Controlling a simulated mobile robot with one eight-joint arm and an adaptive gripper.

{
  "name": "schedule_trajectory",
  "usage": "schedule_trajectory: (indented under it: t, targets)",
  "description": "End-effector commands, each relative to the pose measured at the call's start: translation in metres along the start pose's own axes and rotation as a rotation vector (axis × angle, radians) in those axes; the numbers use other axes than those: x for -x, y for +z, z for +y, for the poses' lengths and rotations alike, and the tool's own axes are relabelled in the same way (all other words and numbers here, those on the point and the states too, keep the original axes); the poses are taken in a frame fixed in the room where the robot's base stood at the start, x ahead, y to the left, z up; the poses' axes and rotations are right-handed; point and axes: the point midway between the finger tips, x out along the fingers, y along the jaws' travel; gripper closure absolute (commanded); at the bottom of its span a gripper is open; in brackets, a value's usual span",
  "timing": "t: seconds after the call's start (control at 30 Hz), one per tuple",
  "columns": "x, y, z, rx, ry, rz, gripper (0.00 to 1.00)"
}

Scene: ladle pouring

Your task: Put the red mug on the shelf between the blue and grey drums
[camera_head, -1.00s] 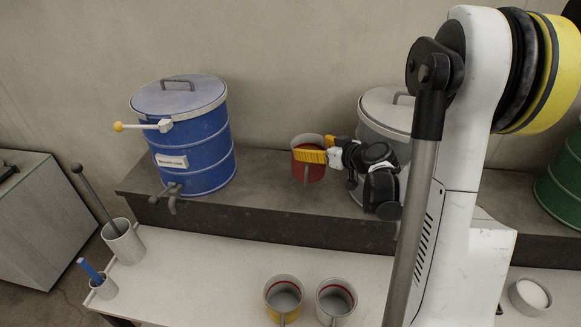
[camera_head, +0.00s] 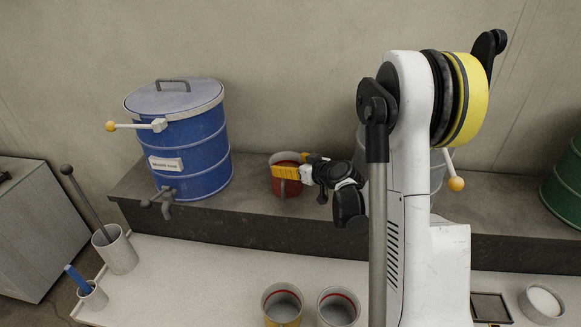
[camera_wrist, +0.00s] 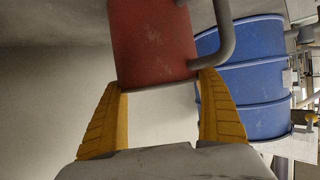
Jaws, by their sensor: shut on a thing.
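The red mug (camera_head: 284,188) is upright at the shelf (camera_head: 250,205), in the gap between the blue drum (camera_head: 192,145) and the grey drum (camera_head: 437,172). It is nearer the blue drum. I cannot tell whether its base touches the shelf. My gripper (camera_head: 290,170), with yellow fingers, is shut on the mug. In the wrist view the fingers (camera_wrist: 160,88) are on either side of the red mug (camera_wrist: 150,45), whose grey handle points right. The blue drum (camera_wrist: 250,85) shows behind it there. My arm hides most of the grey drum.
Below the shelf, a white table holds a yellow mug (camera_head: 281,307), a grey mug (camera_head: 338,308) and a small white-filled bowl (camera_head: 541,301). Holders with a ladle (camera_head: 115,252) and a blue-handled tool (camera_head: 92,296) stand left. A green drum (camera_head: 567,185) is far right.

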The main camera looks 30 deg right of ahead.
Motion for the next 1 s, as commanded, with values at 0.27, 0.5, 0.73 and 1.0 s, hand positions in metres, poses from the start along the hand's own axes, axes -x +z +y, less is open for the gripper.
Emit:
schedule_trajectory:
  t: [0.27,0.5,0.73,1.0]
  targets:
    - [-0.001,0.002,0.0,-0.001,0.001,0.001,0.57]
    - [0.0,0.001,0.0,0.0,0.0,0.0,0.0]
    - [0.014,-0.003,0.001,-0.001,0.003,0.0,0.0]
    - [0.075,-0.004,0.001,-0.002,0.003,0.0,0.0]
